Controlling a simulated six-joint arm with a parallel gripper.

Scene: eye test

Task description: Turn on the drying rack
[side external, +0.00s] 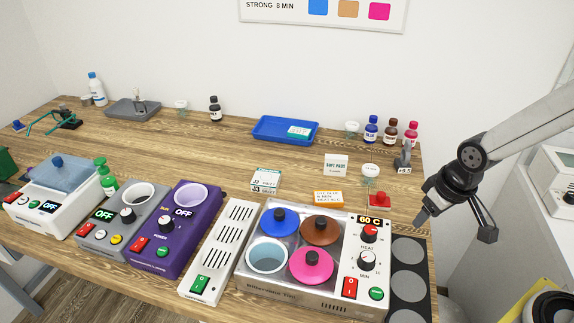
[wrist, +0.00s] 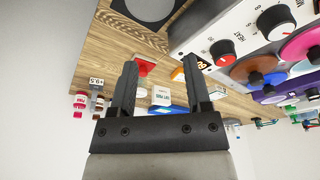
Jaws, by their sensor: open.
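No thing in view is labelled as a drying rack. A long white unit with dark slots (side external: 232,236) on the bench may be it, but I cannot be sure. A green rocker switch (side external: 200,284) sits at its near end; I cannot tell its position. My gripper (side external: 453,226) is open and empty, raised at the right beside the bench edge, well to the right of the slotted unit. Its two spread fingers also show in the wrist view (wrist: 160,62), with nothing between them. I cannot make out the slotted unit in the wrist view.
A heated multi-pot unit (side external: 283,289) with coloured lids and knobs stands between my gripper and the slotted unit. Purple (side external: 176,259) and grey (side external: 110,247) devices reading OFF stand to the left. The middle bench is fairly clear.

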